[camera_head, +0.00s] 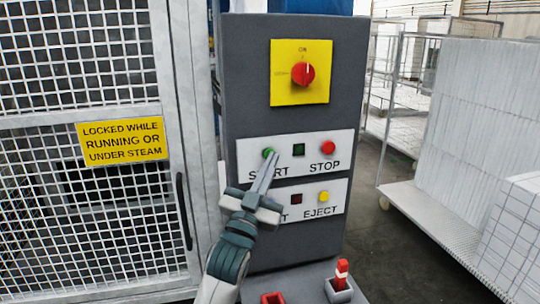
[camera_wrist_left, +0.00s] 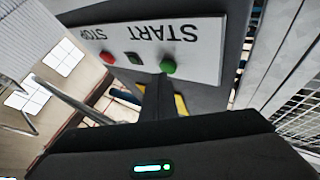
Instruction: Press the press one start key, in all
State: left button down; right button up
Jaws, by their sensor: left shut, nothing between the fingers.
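The green START key (camera_head: 268,153) sits at the left of the upper white label plate (camera_head: 342,143) on a dark grey control pillar (camera_head: 244,60). It also shows in the left wrist view (camera_wrist_left: 168,66). My left gripper (camera_head: 274,157) is shut and empty, its tips right at the START key and covering part of the lettering below. In the left wrist view the finger (camera_wrist_left: 160,82) ends just beside the green key; I cannot tell whether it touches. A dark green square lamp (camera_head: 298,150) sits beside the key. My right gripper is not in view.
A red STOP key (camera_head: 328,148) is on the same plate. Below are a yellow EJECT key (camera_head: 323,196) and a partly hidden label. A red rotary switch (camera_head: 303,74) is above. A mesh guard (camera_head: 60,220) stands left, a white trolley (camera_head: 450,215) right.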

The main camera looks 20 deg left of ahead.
pick_arm(q)
jog(key=shift+w+a, duration=0.25)
jog(key=shift+w, duration=0.1)
dwell(0.6)
jog(key=shift+s+d, duration=0.15)
jog(key=shift+s+d+p, duration=0.35)
jog(key=shift+s, duration=0.2)
dwell(0.4)
jog(key=shift+s+d+p, duration=0.35)
jog(key=shift+s+d, duration=0.35)
jog(key=shift+s, duration=0.35)
jog(key=shift+s+d+p, duration=0.3)
jog(key=shift+s+d, duration=0.4)
jog(key=shift+s, duration=0.3)
jog(key=shift+f, duration=0.1)
